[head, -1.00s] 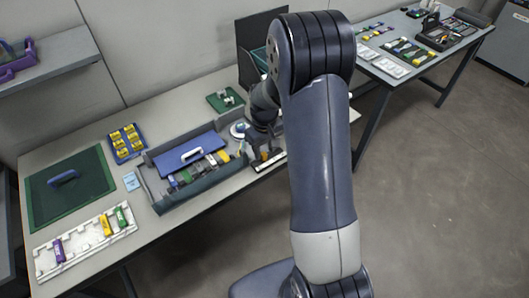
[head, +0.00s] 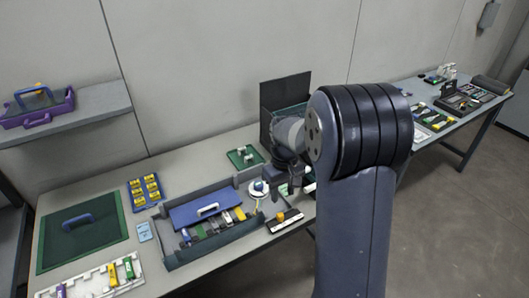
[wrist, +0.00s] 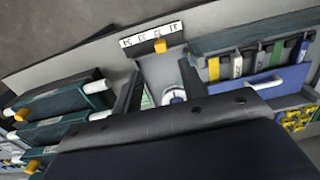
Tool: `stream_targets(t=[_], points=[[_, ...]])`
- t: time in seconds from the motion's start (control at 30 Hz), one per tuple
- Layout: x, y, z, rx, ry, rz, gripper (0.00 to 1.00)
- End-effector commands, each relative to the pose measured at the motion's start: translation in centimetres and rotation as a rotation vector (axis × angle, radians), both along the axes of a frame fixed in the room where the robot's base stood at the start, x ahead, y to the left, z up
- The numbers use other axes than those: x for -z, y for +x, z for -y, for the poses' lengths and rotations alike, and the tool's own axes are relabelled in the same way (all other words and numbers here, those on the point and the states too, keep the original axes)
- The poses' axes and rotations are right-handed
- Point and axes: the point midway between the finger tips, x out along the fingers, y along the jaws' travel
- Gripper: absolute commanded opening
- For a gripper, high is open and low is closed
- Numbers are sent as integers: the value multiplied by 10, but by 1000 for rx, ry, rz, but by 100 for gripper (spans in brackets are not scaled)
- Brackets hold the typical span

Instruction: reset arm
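My arm rises in front of the table in the head view, and its end hangs over the right part of the near table (head: 165,245). My gripper (head: 285,190) is small and dark there, above and behind a black-and-white labelled strip (head: 285,221). In the wrist view my gripper (wrist: 160,90) shows two dark fingers spread apart with nothing held between them. A round white piece (wrist: 173,97) lies below, partly hidden by the right finger. The labelled strip also shows in the wrist view (wrist: 150,38), with an orange knob at its edge.
A grey tray (head: 172,263) with a blue lid (head: 192,212) and several coloured pieces stands left of my gripper. A dark upright bin (head: 285,95) stands behind it. A green mat (head: 105,232), a white rack (head: 92,284) and a yellow-filled blue tray (head: 133,204) lie farther left.

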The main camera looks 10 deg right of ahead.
Motion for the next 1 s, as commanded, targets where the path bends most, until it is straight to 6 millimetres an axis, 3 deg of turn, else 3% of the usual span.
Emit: stream_targets(t=[0.6, 1.0], points=[[100, -1, 0, 0, 0, -5, 40], [105, -5, -14, 0, 0, -1, 40]])
